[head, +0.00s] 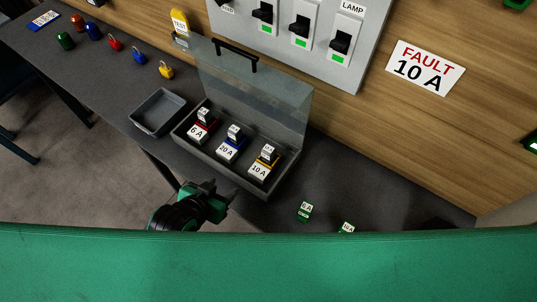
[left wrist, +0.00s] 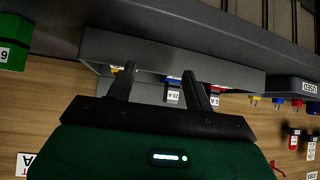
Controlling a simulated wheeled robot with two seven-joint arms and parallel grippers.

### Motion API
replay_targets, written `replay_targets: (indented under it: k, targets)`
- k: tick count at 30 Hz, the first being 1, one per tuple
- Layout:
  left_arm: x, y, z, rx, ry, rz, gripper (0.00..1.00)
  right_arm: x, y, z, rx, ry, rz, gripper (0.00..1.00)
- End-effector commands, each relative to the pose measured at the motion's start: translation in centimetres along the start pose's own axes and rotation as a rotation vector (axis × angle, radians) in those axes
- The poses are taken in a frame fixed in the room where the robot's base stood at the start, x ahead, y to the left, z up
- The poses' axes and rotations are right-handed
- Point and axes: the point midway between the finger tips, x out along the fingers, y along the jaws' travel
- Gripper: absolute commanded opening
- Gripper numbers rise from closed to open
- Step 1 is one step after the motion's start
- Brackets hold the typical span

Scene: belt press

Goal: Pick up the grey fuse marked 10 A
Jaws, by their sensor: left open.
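A grey fuse (head: 269,152) sits in the yellow-edged slot with a 10 A label (head: 259,170), at the right end of the open fuse box (head: 238,183). The print on the fuse itself is too small to read. My left gripper (head: 216,193) is open and empty, just in front of the box's near wall and left of that slot. In the left wrist view its fingers (left wrist: 160,76) point at the box wall (left wrist: 170,52), with the blue 20 A slot (left wrist: 172,97) partly visible between them. My right gripper is not in view.
The box's clear lid (head: 262,90) stands raised behind the fuses. An empty grey tray (head: 158,112) is left of the box. Coloured padlocks (head: 115,42) stand at the back left. A FAULT 10 A sign (head: 425,68) is on the wall.

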Motion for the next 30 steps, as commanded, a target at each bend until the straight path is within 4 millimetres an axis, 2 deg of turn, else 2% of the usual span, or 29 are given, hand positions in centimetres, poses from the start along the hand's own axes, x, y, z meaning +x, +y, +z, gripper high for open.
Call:
replay_targets:
  k: [6,13,24,30]
  targets:
    - [0.3,3.6,-4.1,0.061,0.225,0.092,0.53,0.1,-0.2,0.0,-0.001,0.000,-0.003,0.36]
    - [0.5,5.4,-6.1,0.081,0.329,0.136,0.53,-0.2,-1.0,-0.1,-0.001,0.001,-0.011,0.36]
    - [6.6,6.3,-8.3,0.081,0.331,0.136,0.53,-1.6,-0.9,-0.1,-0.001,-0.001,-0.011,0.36]
    - [8.0,6.5,-8.7,0.080,0.330,0.136,0.53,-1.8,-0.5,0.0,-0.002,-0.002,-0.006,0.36]
